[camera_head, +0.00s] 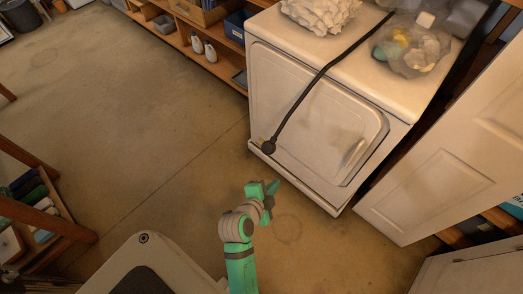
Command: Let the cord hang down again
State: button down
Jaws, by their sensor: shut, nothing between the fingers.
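A black cord (315,80) runs from the back of the white dryer's top (375,60), over the front edge and down across the dryer's front. Its dark plug end (268,147) hangs at the lower left of the dryer's front, apart from my gripper. My green gripper (268,187) is in front of the dryer, below the plug in the picture. It is shut and holds nothing. The cord's far end is hidden behind things at the back of the dryer top.
Crumpled white cloth (320,12) and a clear bag (411,48) lie on the dryer top. Wooden shelves (195,35) with bottles stand at the back left. A white panelled door (450,150) stands at the right.

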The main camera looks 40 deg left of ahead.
jog(key=a+r+m+h, duration=0.1)
jog(key=a+r+m, duration=0.4)
jog(key=a, duration=0.4)
jog(key=m+h, duration=0.1)
jog(key=m, duration=0.3)
send_near(266, 149)
jog(key=shift+g, duration=0.3)
jog(key=x, duration=0.6)
jog(key=shift+w+d, duration=0.1)
jog(key=shift+w, duration=0.2)
